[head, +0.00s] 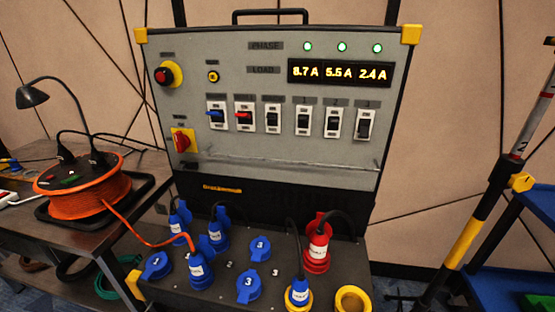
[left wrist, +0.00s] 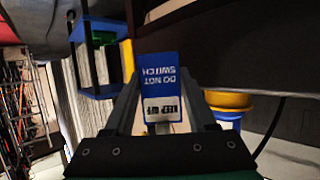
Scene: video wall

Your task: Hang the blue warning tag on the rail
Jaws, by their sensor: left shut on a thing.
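The blue warning tag (left wrist: 160,76) shows in the left wrist view, with "DO NOT SWITCH" reading upside down and a white lower part. My left gripper (left wrist: 161,92) is shut on it, one finger on each side. The rail (head: 290,162) is a thin grey bar across the lower part of the grey panel (head: 220,165) in the head view, below the row of switches. Nothing hangs on it. Neither gripper shows in the head view, so the gap between tag and rail cannot be told.
Several blue plugs and sockets (head: 249,286), a red plug (head: 317,247) and a yellow ring (head: 352,299) stand out from the box below the panel. An orange cable reel (head: 85,197) sits on the left table. A blue trolley (head: 540,200) stands at right.

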